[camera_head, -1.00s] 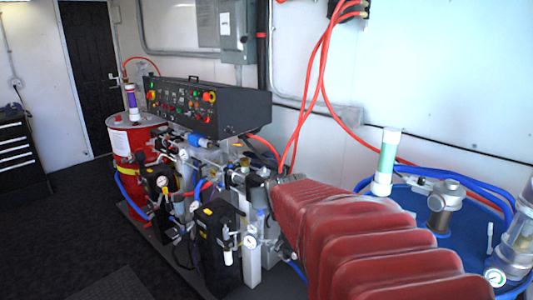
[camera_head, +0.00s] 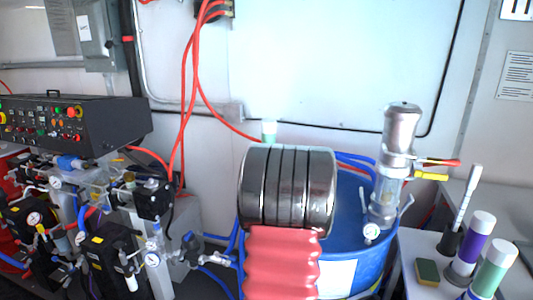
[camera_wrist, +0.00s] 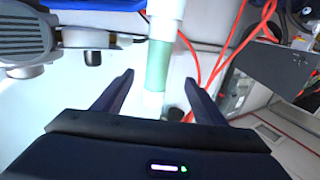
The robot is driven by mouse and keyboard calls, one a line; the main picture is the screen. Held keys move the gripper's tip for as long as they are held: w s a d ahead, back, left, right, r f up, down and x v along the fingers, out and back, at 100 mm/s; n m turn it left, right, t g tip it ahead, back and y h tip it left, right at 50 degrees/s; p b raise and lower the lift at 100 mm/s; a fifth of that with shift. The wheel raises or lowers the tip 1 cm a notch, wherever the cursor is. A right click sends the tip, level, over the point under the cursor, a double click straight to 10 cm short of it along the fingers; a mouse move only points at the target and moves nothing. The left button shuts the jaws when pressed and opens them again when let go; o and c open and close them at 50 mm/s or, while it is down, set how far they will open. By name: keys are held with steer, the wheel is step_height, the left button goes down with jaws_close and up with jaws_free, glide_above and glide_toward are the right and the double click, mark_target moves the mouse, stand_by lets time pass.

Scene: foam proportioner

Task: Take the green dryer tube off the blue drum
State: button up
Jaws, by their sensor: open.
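The green dryer tube (camera_head: 269,130) stands on the blue drum (camera_head: 384,262). In the head view only its pale top shows above my arm; the rest is hidden. In the wrist view, which looks upside down, the green tube (camera_wrist: 158,65) with white ends hangs from the top edge near the middle. My gripper (camera_wrist: 157,82) is open, one finger on each side of the tube in the picture. I cannot tell how far the tube is beyond the fingertips. My arm hides the gripper in the head view.
A clear-and-metal pump (camera_head: 392,165) with valve handles stands on the drum, right of my arm. Red hoses (camera_head: 187,90) hang to the left. A side table holds another green tube (camera_head: 493,268), a purple tube (camera_head: 472,245) and a sponge (camera_head: 428,272).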

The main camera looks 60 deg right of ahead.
steer(key=shift+s+d, duration=0.15)
steer(key=x, duration=0.8)
steer(key=shift+d, duration=0.25)
steer(key=shift+w, duration=0.2)
steer(key=shift+x, duration=2.6)
steer(key=shift+f, duration=0.2)
